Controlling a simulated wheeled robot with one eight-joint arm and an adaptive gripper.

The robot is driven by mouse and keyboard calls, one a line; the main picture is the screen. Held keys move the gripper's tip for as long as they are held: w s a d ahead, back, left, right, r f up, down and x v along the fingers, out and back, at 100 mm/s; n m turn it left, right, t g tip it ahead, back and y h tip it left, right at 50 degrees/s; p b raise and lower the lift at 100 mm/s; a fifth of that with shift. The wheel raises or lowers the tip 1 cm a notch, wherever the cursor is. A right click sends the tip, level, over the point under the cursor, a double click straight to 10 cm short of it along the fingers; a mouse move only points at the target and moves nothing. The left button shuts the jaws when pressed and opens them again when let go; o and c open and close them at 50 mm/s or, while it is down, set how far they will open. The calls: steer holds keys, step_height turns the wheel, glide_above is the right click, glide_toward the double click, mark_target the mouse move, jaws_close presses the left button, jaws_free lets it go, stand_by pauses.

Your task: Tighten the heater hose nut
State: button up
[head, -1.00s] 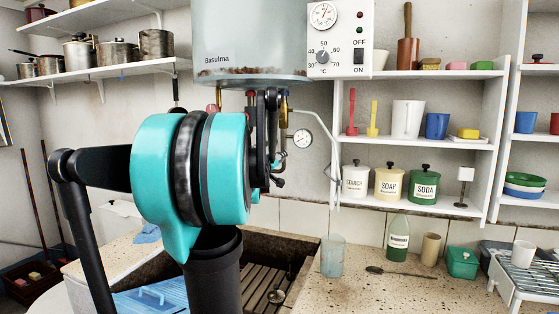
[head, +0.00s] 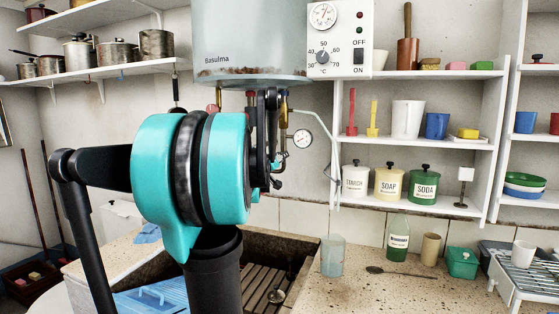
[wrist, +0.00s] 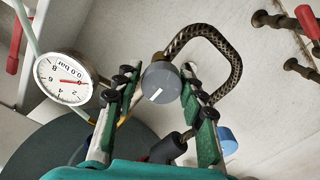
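In the wrist view, a grey round knob-like part (wrist: 160,84) with a white mark shows between the two fingers of my gripper (wrist: 160,80). A brass fitting (wrist: 157,57) shows just behind it, and a braided hose (wrist: 232,62) loops off to the right. I cannot tell for sure which of these is the nut. My fingers are apart, one on each side of the grey part, with small gaps visible. In the head view, my gripper (head: 271,140) is under the heater tank (head: 250,45), mostly hidden by my teal arm joint. The nut cannot be made out there.
A pressure gauge (wrist: 64,78) sits close to my left finger in the wrist view; it also shows in the head view (head: 302,138). A shelf (head: 420,142) with jars stands right of the heater. The stone trough (head: 300,246) lies below.

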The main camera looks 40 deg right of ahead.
steer(key=shift+o, duration=1.2)
steer(key=v, duration=1.2)
steer(key=shift+d, duration=0.1)
